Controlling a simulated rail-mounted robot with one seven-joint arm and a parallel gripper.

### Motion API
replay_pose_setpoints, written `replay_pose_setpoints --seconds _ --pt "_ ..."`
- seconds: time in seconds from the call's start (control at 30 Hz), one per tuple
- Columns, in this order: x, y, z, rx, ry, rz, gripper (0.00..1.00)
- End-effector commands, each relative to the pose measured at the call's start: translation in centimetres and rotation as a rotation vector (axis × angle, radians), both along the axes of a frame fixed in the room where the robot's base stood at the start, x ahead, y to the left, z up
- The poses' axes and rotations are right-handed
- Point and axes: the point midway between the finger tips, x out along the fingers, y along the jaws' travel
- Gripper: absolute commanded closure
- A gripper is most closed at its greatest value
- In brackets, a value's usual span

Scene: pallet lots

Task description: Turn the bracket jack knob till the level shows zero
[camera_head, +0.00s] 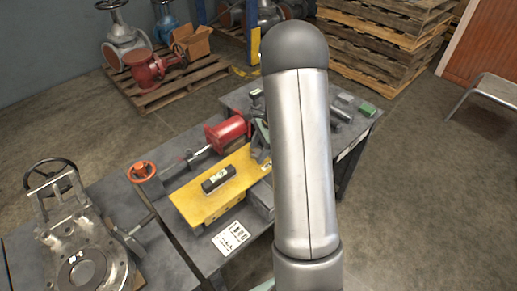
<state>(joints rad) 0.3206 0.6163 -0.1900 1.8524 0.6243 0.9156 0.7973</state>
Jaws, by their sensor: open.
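A yellow bracket (190,207) lies on the grey workbench in the middle. A small dark level (218,180) with a pale vial rests on top of it; the bubble is too small to read. An orange-red round knob (142,171) on a stem stands to the left of the bracket; I cannot tell whether it is the jack knob. My silver arm crosses the right part of the bench and hides what lies behind it. My gripper cannot be made out; it appears hidden behind the arm.
A red cylinder (227,134) with a rod lies behind the bracket. A flanged valve (82,262) with a black handwheel is at the left. A white printed card (231,238) lies at the front edge. Stacked pallets (375,50) and a stool (490,90) stand beyond clear floor.

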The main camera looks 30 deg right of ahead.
Motion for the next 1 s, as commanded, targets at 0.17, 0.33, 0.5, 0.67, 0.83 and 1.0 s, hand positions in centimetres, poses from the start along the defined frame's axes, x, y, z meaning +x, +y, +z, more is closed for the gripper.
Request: replay_pose_setpoints --seconds 0.17,0.33,0.5,0.67,0.83,1.0 --pt "0.0 -0.01 0.02 0.0 0.0 0.0 0.85" --pt "0.0 -0.02 0.04 0.0 0.001 0.001 0.88" --pt "0.02 -0.01 0.04 0.001 0.001 0.026 0.88" --pt "0.1 -0.07 0.07 0.0 0.001 0.095 0.88" --pt "0.2 -0.04 0.1 -0.001 0.003 0.219 0.88" --pt "0.3 -0.04 0.12 -0.002 0.005 0.375 0.88"
